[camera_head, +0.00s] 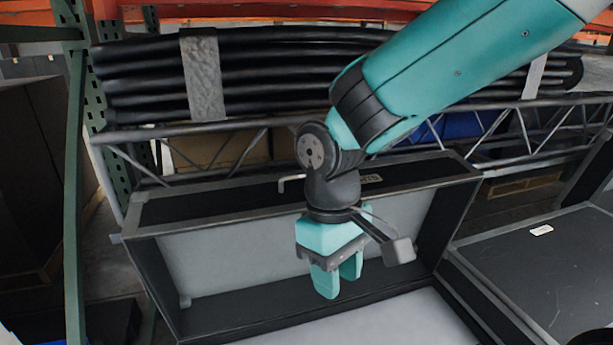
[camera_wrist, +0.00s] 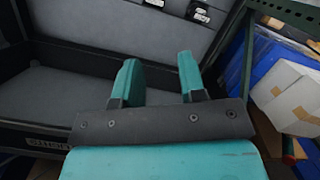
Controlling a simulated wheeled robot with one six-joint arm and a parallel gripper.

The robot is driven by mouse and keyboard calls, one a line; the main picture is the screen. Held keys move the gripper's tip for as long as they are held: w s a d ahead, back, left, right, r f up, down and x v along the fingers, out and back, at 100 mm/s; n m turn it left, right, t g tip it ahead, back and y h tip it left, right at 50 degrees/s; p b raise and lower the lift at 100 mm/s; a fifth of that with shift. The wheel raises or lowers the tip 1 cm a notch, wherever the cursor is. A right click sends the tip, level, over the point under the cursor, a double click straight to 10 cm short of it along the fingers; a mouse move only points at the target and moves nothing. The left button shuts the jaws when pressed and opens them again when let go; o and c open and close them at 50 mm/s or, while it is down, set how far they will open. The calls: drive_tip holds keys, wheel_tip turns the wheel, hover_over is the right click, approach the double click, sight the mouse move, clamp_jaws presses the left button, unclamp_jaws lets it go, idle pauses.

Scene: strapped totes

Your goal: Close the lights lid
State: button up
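A black case with a pale grey lining stands open, its raised lid (camera_head: 205,268) leaning back in the head view. The lid's top edge carries a metal handle (camera_head: 290,181) and a small label, too small to read. My gripper (camera_head: 338,278) points down in front of the lid's inner face, over the case. In the wrist view its two teal fingers (camera_wrist: 158,80) are spread apart with nothing between them. The grey lining (camera_wrist: 80,90) and a black edge with a label (camera_wrist: 45,144) show beyond them. I cannot tell whether the gripper touches the lid.
A closed black case (camera_head: 545,262) with a white label stands at right. Behind the lid are a metal truss (camera_head: 210,150) and black bundled tubes (camera_head: 270,75) on a rack. A green rack post (camera_head: 75,200) is at left. Cardboard boxes (camera_wrist: 285,95) show at right in the wrist view.

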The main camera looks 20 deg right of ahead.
drive_tip(key=w+a+n+h+p, duration=0.1)
drive_tip(key=w+a+n, duration=0.1)
drive_tip(key=w, duration=0.7)
drive_tip(key=w+d+r+n+t+y+p, duration=0.1)
drive_tip(key=w+d+r+n+p, duration=0.3)
drive_tip(key=w+r+p, duration=0.6)
drive_tip(key=w+d+r+n+t+p, duration=0.1)
drive_tip(key=w+d+r+n+p, duration=0.2)
drive_tip(key=w+r+n+p, duration=0.5)
drive_tip(key=shift+m, duration=0.8)
drive_tip(key=w+f+p, duration=0.1)
drive_tip(key=f, duration=0.4)
drive_tip(key=w+f+p, duration=0.1)
drive_tip(key=f+p, duration=0.1)
drive_tip(key=f, duration=0.4)
drive_tip(key=w+f+p, duration=0.1)
drive_tip(key=f, duration=0.4)
drive_tip(key=shift+a+f, duration=0.1)
drive_tip(key=shift+f, duration=0.05)
drive_tip(key=shift+c, duration=0.3)
clamp_jaws()
